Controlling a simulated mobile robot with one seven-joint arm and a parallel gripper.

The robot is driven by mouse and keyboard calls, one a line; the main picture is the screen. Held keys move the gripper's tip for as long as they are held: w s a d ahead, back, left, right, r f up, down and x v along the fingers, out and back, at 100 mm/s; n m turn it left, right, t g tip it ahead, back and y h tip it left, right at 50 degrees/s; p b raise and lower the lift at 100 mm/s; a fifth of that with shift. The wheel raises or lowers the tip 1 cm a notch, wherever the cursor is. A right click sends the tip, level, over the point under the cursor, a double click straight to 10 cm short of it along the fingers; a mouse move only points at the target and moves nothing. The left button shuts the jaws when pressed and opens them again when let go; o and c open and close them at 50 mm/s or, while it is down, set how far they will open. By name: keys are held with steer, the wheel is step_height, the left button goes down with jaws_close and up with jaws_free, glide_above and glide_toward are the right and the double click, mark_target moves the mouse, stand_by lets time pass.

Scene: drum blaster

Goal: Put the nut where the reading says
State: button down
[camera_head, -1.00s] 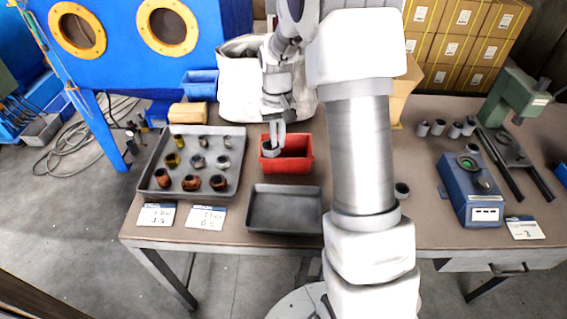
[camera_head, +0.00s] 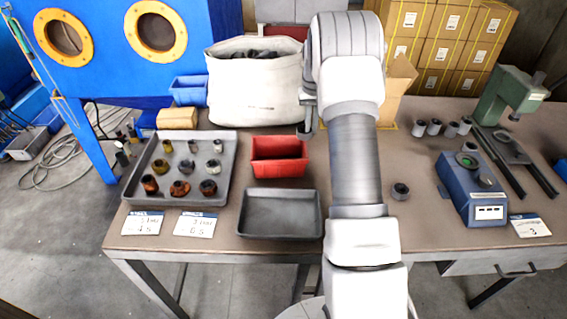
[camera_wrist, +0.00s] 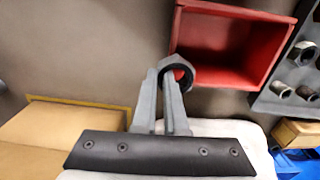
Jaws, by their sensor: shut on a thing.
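My gripper (camera_wrist: 170,95) is shut on a grey hex nut (camera_wrist: 178,73) with a dark ring inside. In the wrist view the nut overlaps the near edge of the red bin (camera_wrist: 283,62), and red shows through its hole. In the head view my gripper (camera_head: 306,132) is mostly hidden behind my arm, to the right of the red bin (camera_head: 278,146); I cannot make out the nut there. The blue gauge (camera_head: 470,185) stands at the right with a small display too small to read. The red bin looks empty.
A grey tray (camera_head: 231,175) holds several nuts; two cards (camera_head: 142,223) with print lie before it. A dark empty tray (camera_head: 280,234) sits in front of the red bin. A loose nut (camera_head: 400,191) lies right of my arm. A green press (camera_head: 510,98) stands at the far right.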

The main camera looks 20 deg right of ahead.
steer(key=a+f+b, duration=0.1)
steer(key=a, duration=0.1)
steer(key=a+f+b, duration=0.2)
steer(key=a, duration=0.1)
steer(key=a+f+b, duration=0.1)
steer(key=a+f, duration=0.1)
steer(key=a, duration=0.1)
steer(key=shift+a+f+b, duration=0.1)
steer(key=shift+a+b, duration=0.05)
steer(key=shift+b, duration=0.25)
steer(key=shift+f+b, duration=1.55)
steer(key=shift+f, duration=0.3)
steer(key=shift+f, duration=0.1)
steer(key=shift+f, duration=0.3)
steer(key=c, duration=1)
jaws_free()
steer(key=shift+r, duration=0.15)
